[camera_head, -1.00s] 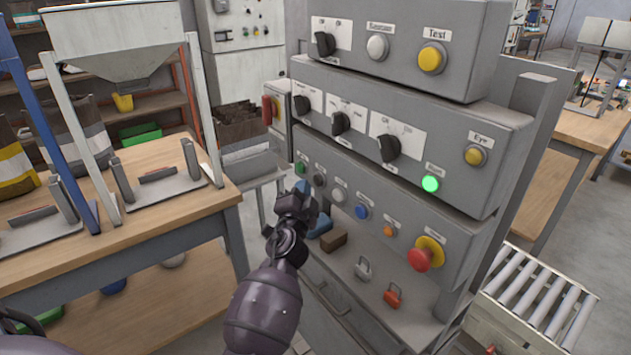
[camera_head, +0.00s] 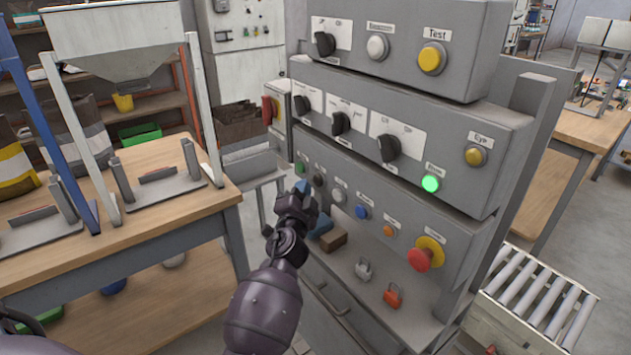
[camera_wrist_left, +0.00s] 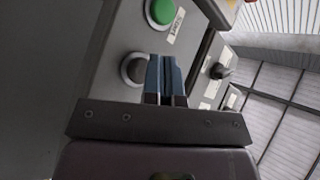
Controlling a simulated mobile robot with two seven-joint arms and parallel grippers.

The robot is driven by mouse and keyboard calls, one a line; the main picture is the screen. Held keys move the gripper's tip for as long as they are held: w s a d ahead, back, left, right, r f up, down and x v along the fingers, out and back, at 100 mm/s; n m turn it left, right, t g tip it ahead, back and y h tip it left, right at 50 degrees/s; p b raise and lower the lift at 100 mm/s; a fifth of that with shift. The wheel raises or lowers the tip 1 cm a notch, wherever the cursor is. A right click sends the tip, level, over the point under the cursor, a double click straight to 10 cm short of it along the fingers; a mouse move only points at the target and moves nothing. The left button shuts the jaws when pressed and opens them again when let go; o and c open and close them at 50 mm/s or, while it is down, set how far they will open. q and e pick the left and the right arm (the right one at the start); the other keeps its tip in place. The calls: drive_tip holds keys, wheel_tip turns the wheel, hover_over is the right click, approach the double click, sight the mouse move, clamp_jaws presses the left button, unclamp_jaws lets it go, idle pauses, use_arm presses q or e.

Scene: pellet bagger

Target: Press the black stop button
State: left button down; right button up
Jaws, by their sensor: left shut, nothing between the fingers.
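The black stop button (camera_head: 319,180) is on the lower sloped panel of the grey console, second from the left, beside the green button (camera_head: 299,168). In the left wrist view the dark button (camera_wrist_left: 134,69) shows in its pale ring, partly hidden by my fingers. My left gripper (camera_head: 302,187) is shut and empty, with its blue fingertips close in front of the panel near the black button. In the wrist view the fingertips (camera_wrist_left: 164,60) overlap the button's right edge. I cannot tell whether they touch it. My right gripper is not in view.
White (camera_head: 339,195), blue (camera_head: 361,211) and orange (camera_head: 388,230) buttons and a red emergency knob (camera_head: 420,260) continue along the panel. A brown block (camera_head: 333,240) and padlocks lie on the ledge below. A wooden table (camera_head: 215,205) stands left. A green lamp (camera_head: 430,184) glows above.

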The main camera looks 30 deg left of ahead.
use_arm(q)
drive_tip(key=shift+w, duration=0.1)
idle(0.3)
drive_tip(key=shift+w+d, duration=0.2)
drive_tip(key=shift+w, duration=0.15)
drive_tip(key=shift+w+d+b, duration=0.1)
drive_tip(key=shift+w+b, duration=0.15)
drive_tip(key=shift+b, duration=0.1)
idle(0.6)
drive_tip(key=shift+s+a, duration=0.3)
drive_tip(key=shift+s, duration=0.4)
drive_tip(key=s+a+p, duration=0.2)
drive_tip(key=s, duration=0.3)
drive_tip(key=shift+s+a, duration=0.15)
drive_tip(key=shift+s, duration=0.15)
idle(0.4)
